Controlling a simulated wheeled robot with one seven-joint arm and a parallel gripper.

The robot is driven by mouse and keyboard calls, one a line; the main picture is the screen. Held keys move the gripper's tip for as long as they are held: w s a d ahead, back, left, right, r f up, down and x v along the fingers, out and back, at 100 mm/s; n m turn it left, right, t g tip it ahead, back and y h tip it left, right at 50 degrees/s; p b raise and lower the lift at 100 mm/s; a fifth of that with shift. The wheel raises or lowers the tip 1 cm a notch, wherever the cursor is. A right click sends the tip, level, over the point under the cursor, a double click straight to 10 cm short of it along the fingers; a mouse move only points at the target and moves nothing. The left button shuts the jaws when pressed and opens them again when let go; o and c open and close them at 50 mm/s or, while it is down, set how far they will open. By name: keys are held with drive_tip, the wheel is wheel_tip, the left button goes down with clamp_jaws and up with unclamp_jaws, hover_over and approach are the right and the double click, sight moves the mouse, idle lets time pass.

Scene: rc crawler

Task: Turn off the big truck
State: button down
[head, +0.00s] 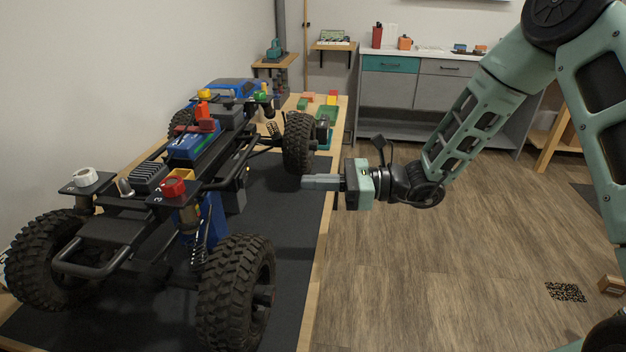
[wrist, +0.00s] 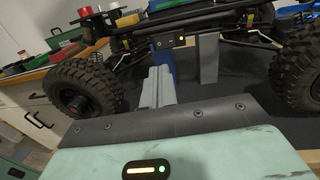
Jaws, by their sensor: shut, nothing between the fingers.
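The big truck (head: 130,225) is an open-frame crawler with large knobby black tires, standing on a dark mat at the left of the head view. Its chassis and two wheels also show in the wrist view (wrist: 100,42). A small black part with an orange light (wrist: 181,40) sits on the truck's near side, above and beyond my fingertips. My gripper (head: 304,183) is shut and empty, to the right of the truck, between its near-side wheels and apart from it. Its grey fingers (wrist: 156,82) point at the truck's side. I cannot make out a switch lever.
The truck's mat lies on a long wooden bench (head: 317,285) along the wall. A blue stand (head: 213,222) is under the chassis. A smaller blue vehicle (head: 232,88) and green trays (head: 327,114) are at the far end.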

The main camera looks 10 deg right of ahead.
sight(244, 181)
drive_tip(key=x, duration=1.1)
drive_tip(key=shift+p, duration=0.4)
drive_tip(key=shift+a, duration=0.2)
